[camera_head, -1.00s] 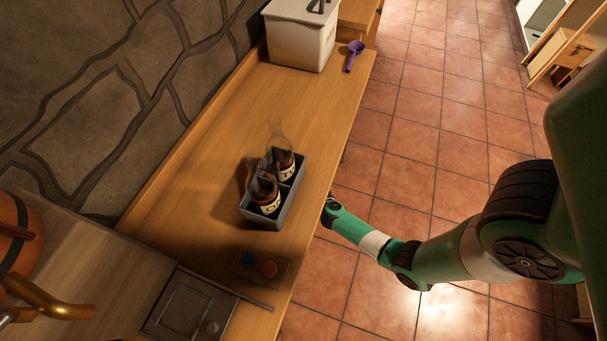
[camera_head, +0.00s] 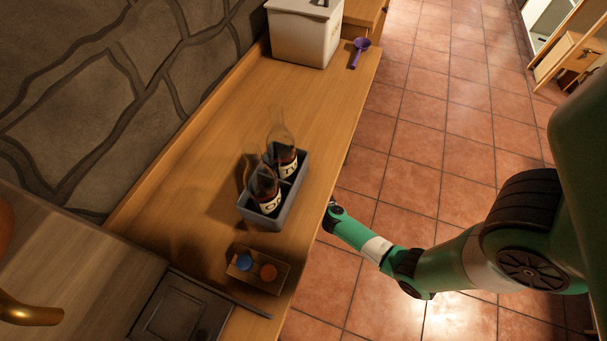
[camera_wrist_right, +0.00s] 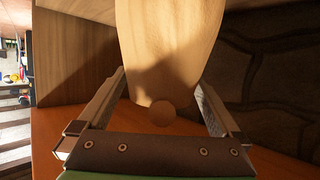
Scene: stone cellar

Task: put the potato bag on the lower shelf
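The potato bag (camera_wrist_right: 168,40) is a pale tan, rounded shape in the right wrist view. Its near end, with a small round brown knob (camera_wrist_right: 163,113), lies between the fingers of my right gripper (camera_wrist_right: 161,80). Both fingers appear to touch its sides, and its far end runs out of the top of the picture. Around it are an orange-brown board (camera_wrist_right: 55,125) below, a wooden panel (camera_wrist_right: 75,55) at left and a dark stone wall (camera_wrist_right: 275,85) at right. In the head view the countertop hides my right gripper. My left gripper is out of view.
The counter (camera_head: 205,185) holds a grey crate (camera_head: 262,221) with bottles, a small wooden block with blue and orange knobs (camera_head: 258,272), a white bin (camera_head: 300,38) and a purple scoop (camera_head: 358,56).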

